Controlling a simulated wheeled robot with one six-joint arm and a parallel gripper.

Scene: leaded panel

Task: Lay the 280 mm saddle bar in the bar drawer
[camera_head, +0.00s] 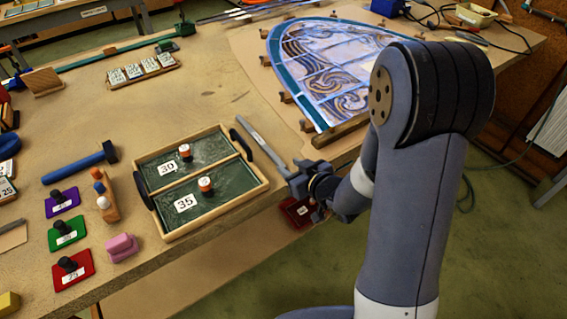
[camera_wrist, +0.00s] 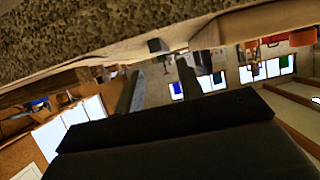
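A grey flat bar (camera_head: 262,143), likely the saddle bar, lies at the table's front edge, right of the tray marked 30 and 35. Its near end reaches my gripper (camera_head: 294,180) at the edge. In the wrist view, a small dark squared end (camera_wrist: 158,45) sticks out at the table edge, just beyond my gripper (camera_wrist: 160,68). The two fingers stand apart with a clear gap between them, and that end lines up with the gap. I cannot tell whether a finger touches it. I cannot make out the bar drawer for certain.
A wooden-rimmed green tray (camera_head: 258,187) with dark handles stands close left of my gripper. A leaded panel (camera_head: 330,62) lies behind to the right. A red labelled item (camera_head: 297,211) shows below the table edge. A blue hammer (camera_head: 82,163) lies left.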

